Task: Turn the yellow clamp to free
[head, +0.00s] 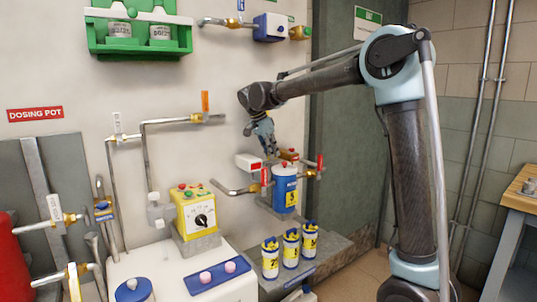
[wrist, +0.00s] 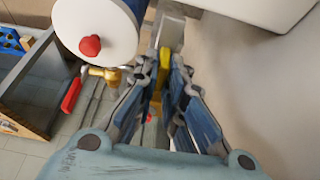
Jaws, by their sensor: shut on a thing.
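My gripper (head: 267,150) reaches down beside the blue canister (head: 284,190) on the wall shelf. In the wrist view my gripper (wrist: 165,62) has its two blue-padded fingers closed around a narrow yellow bar, the yellow clamp (wrist: 163,72). The clamp stands against a grey bracket (wrist: 171,30) near the canister's pale round end (wrist: 85,20). My fingers hide part of the clamp, and in the head view I cannot make it out clearly.
A red knob (wrist: 90,46) and a red-handled valve (wrist: 72,95) are close by on the left in the wrist view. A white-and-red box (head: 248,163) is beside my gripper. Labelled canisters (head: 291,250) stand below. The wall is close behind.

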